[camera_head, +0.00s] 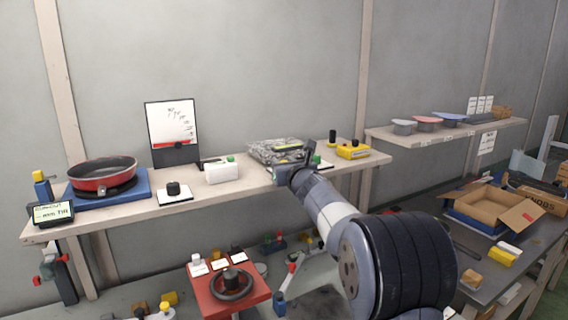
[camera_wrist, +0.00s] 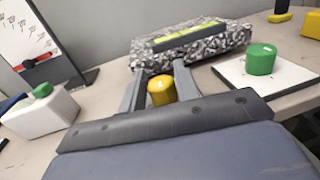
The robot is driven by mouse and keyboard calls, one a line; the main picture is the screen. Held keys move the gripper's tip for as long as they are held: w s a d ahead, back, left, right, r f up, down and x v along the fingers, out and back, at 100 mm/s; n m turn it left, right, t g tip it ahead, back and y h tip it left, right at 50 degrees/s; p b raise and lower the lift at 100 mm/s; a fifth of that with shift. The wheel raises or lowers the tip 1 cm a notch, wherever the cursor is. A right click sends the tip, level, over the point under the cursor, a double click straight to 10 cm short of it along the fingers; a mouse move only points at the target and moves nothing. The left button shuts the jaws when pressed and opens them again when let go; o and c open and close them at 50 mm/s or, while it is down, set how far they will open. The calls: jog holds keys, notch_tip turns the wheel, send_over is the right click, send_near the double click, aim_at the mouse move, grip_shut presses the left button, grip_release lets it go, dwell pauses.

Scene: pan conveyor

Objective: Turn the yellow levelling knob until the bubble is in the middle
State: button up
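The yellow levelling knob (camera_wrist: 161,91) shows in the wrist view, in front of a speckled granite block (camera_wrist: 205,48). My gripper (camera_wrist: 158,72) has one finger on each side of it, with almost no gap visible. I cannot tell whether the fingers touch the knob. My gripper hides the knob in the head view, where the gripper (camera_head: 287,175) is at the shelf's front by the granite block (camera_head: 262,149). A level with a yellow-green vial (camera_wrist: 178,36) lies on the block and also shows in the head view (camera_head: 289,147). Its bubble is too small to make out.
A green knob on a white plate (camera_wrist: 261,59) stands right of the block. A white box with a green button (camera_wrist: 40,113) is to the left. A red pan (camera_head: 102,172), a dial board and a yellow box (camera_head: 353,150) also stand on the shelf (camera_head: 135,217).

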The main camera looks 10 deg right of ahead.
jog(key=c, duration=0.6)
jog(key=n+y+p, duration=0.1)
jog(key=p, duration=0.2)
jog(key=shift+d+r+y, duration=0.1)
jog(key=shift+r+y, duration=0.2)
jog(key=shift+r, duration=0.1)
jog(key=shift+f+n+g+y+p, duration=0.1)
jog(key=shift+n+g+y+p, duration=0.3)
jog(key=shift+n+y+p, duration=0.35)
jog(key=shift+f+n+g+y, duration=0.2)
jog(key=shift+n+g+y, duration=0.15)
jog(key=shift+y, duration=0.5)
jog(key=o, duration=1)
jog(key=shift+s+f, duration=0.1)
jog(key=b+v, duration=0.3)
jog(key=v, duration=0.7)
jog(key=shift+s, duration=0.3)
